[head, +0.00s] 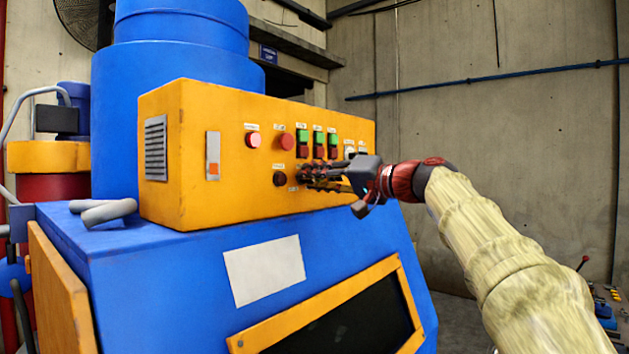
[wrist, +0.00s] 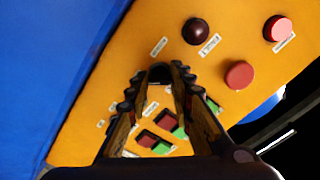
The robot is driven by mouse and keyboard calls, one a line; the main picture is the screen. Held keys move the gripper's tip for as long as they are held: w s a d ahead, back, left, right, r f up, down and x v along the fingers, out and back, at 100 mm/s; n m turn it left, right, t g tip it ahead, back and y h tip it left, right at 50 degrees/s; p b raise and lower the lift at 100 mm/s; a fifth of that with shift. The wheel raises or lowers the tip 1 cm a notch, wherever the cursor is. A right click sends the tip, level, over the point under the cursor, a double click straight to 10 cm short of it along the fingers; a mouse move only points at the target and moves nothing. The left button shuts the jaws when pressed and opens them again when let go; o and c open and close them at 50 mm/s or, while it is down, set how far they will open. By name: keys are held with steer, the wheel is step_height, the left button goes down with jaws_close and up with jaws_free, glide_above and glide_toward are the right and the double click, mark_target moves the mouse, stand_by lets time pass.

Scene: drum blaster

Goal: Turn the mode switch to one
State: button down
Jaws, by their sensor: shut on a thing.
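The orange control panel (head: 225,180) stands on the blue machine. My gripper (head: 306,174) reaches in from the right, its fingers against the lower part of the panel face. In the wrist view my gripper (wrist: 160,76) has its fingertips on both sides of a small black knob (wrist: 159,70), which appears to be the mode switch. The fingers are shut on it and cover most of it. Its pointer and setting cannot be read. In the head view my fingers hide it.
A dark round knob (head: 280,179) sits just left of my fingers. A red button (head: 286,141) and a pink button (head: 252,140) are above and left. Green-and-red switch pairs (head: 318,144) sit just above my gripper. Open space lies right of the panel.

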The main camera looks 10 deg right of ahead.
steer(key=c, duration=2)
jaws_free()
steer(key=shift+w+f, duration=0.1)
steer(key=shift+f, duration=0.1)
steer(key=o, duration=0.4)
steer(key=shift+r, duration=0.1)
steer(key=shift+o, duration=0.2)
steer(key=v, duration=1.2)
